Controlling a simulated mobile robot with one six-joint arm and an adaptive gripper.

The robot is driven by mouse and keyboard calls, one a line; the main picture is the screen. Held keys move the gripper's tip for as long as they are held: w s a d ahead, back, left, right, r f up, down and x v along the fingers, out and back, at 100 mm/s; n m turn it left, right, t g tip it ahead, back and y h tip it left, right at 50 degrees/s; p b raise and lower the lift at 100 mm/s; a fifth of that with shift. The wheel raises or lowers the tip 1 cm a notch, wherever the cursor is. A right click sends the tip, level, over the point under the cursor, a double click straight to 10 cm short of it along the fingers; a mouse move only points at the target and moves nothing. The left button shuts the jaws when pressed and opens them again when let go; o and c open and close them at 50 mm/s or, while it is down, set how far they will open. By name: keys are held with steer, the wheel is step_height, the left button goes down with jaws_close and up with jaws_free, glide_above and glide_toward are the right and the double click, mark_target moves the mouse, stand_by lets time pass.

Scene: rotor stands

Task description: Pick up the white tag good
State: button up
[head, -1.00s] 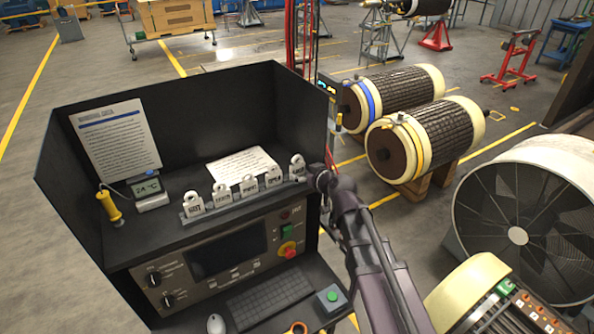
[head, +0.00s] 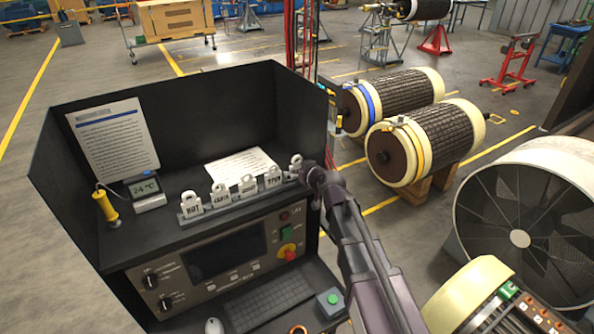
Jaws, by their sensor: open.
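Several white padlock-shaped tags stand in a row on a grey rack (head: 183,221) on the console shelf. The leftmost tag (head: 191,203) reads HOT. The lettering on the second tag (head: 220,194), the third tag (head: 249,187) and the fourth tag (head: 272,178) is too small to read surely. The rightmost tag (head: 295,165) is beside my gripper (head: 304,175), its face partly hidden, so I cannot tell which one is marked good. My gripper is open, small and dark at the rack's right end. I cannot tell whether it touches the tag.
Dark console walls (head: 200,105) enclose the shelf behind and at the left. A paper sheet (head: 241,166) lies behind the tags. A thermometer display (head: 146,192) and a yellow-handled tool (head: 106,207) stand at left. A red emergency button (head: 288,251) and keyboard (head: 265,300) are below.

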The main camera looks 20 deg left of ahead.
steer(key=shift+c, duration=0.2)
steer(key=c, duration=0.7)
steer(key=shift+r, duration=0.2)
